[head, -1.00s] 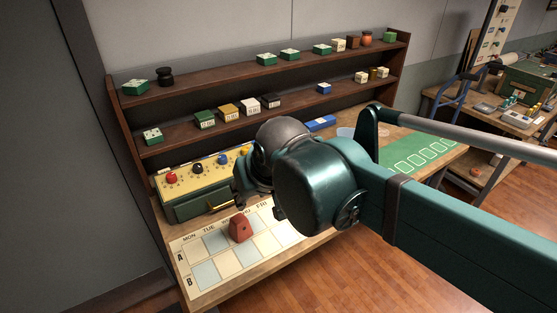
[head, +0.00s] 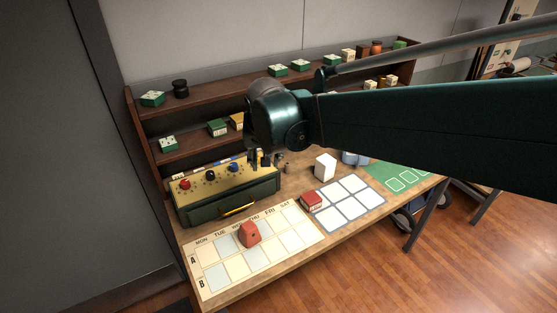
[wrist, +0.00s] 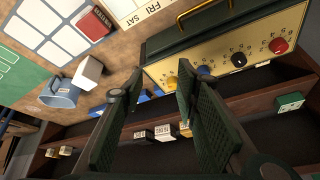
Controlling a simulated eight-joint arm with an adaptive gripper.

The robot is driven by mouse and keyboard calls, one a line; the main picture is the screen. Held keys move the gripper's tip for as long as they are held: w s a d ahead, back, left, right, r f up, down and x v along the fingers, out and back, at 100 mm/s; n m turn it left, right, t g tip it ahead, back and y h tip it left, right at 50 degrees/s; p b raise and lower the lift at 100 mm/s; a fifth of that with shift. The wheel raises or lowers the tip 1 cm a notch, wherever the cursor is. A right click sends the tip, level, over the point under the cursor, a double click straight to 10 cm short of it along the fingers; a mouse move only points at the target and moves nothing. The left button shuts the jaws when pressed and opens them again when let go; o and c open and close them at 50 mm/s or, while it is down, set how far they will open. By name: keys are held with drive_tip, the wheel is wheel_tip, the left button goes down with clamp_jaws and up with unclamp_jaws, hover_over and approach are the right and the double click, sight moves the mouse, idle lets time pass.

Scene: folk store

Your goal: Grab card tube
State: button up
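I cannot single out a card tube with certainty. An orange-brown cylinder (head: 376,47) stands on the top shelf at the right. A black, waisted round piece (head: 180,88) stands on the same shelf at the left. My gripper (head: 258,160) is just behind the yellow-faced control box, partly hidden by my arm. In the wrist view my gripper (wrist: 152,88) has its two fingers apart with nothing held between them. Beyond the fingers are the shelf and several small boxes.
The control box (head: 222,185) with knobs stands on the bench. A red house-shaped piece (head: 250,235) sits on the weekday chart (head: 222,265). A white box (head: 325,166), a red box (head: 311,200) and a blue jug (wrist: 60,93) are nearby. Small boxes line the shelves.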

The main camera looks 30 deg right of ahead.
drive_tip(key=w+d+f+m+g+h+p, duration=0.1)
drive_tip(key=w+d+m+p, duration=0.2)
drive_tip(key=w+d+p, duration=0.35)
drive_tip(key=m+g+p, duration=0.2)
drive_tip(key=m, duration=0.1)
hover_over(287, 173)
drive_tip(key=a, duration=0.2)
wheel_tip(287, 173, down, 12)
drive_tip(key=shift+s+a+f+h, duration=0.1)
drive_tip(key=shift+s+f+h, duration=0.15)
drive_tip(key=shift+h, duration=0.15)
drive_tip(key=shift+f, duration=0.15)
drive_tip(key=shift+x, duration=1.15)
drive_tip(key=shift+w+f, duration=0.1)
drive_tip(key=shift+x, duration=2.5)
